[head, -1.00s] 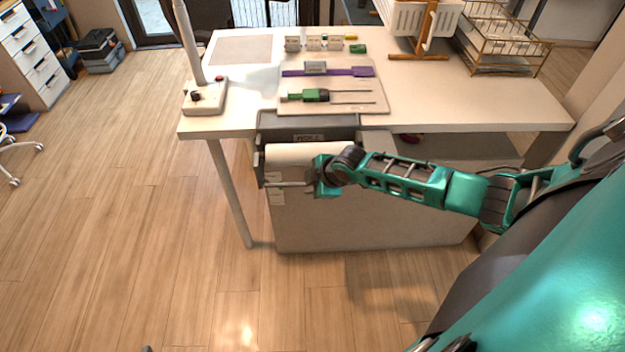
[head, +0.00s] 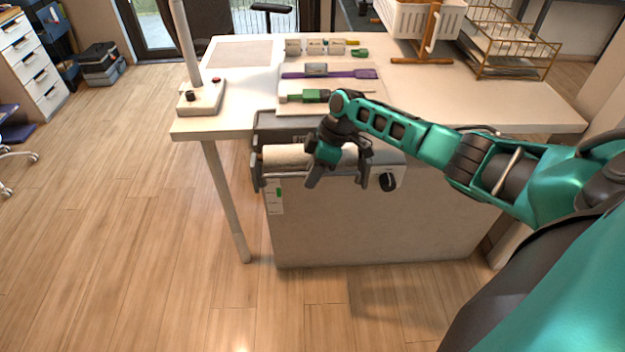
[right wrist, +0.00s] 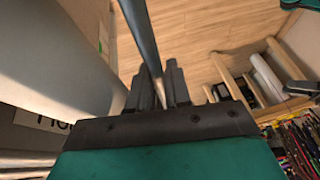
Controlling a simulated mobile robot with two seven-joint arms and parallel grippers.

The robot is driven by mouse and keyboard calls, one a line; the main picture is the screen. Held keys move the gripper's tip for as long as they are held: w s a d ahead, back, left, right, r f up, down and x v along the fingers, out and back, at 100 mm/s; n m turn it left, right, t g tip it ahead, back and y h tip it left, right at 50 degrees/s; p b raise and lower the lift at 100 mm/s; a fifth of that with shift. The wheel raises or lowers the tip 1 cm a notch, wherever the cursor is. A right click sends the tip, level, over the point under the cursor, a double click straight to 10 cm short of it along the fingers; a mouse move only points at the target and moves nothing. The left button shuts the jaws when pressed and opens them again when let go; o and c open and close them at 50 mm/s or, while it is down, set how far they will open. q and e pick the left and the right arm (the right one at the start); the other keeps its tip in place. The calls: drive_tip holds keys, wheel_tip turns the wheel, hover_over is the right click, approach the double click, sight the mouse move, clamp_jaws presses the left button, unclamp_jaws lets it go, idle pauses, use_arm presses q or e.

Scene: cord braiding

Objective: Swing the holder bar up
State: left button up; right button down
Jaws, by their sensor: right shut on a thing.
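The holder bar (head: 285,180) is a thin grey rod in front of a pale roll (head: 285,156) below the table's front edge. In the right wrist view the bar (right wrist: 143,40) runs down from the top edge to between the dark fingers. My right gripper (head: 314,180) hangs in front of the roll and hides part of the roll and bar. Its fingers (right wrist: 155,88) are shut on the bar. My left gripper is outside both views.
A white table (head: 420,112) stands above the roll, with a green-handled tool (head: 308,96) and a purple tool (head: 330,74) on a board. A white post with a switch box (head: 202,97) stands at the left corner. Open wooden floor lies in front.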

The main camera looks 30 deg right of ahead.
idle(0.4)
drive_tip(key=c, duration=1.1)
unclamp_jaws()
drive_tip(key=shift+c, duration=0.2)
drive_tip(key=w+p+v, duration=0.1)
drive_tip(key=v, duration=1.1)
drive_tip(key=shift+s+d+r, duration=0.25)
drive_tip(key=shift+s+r, duration=0.1)
drive_tip(key=shift+s, duration=0.1)
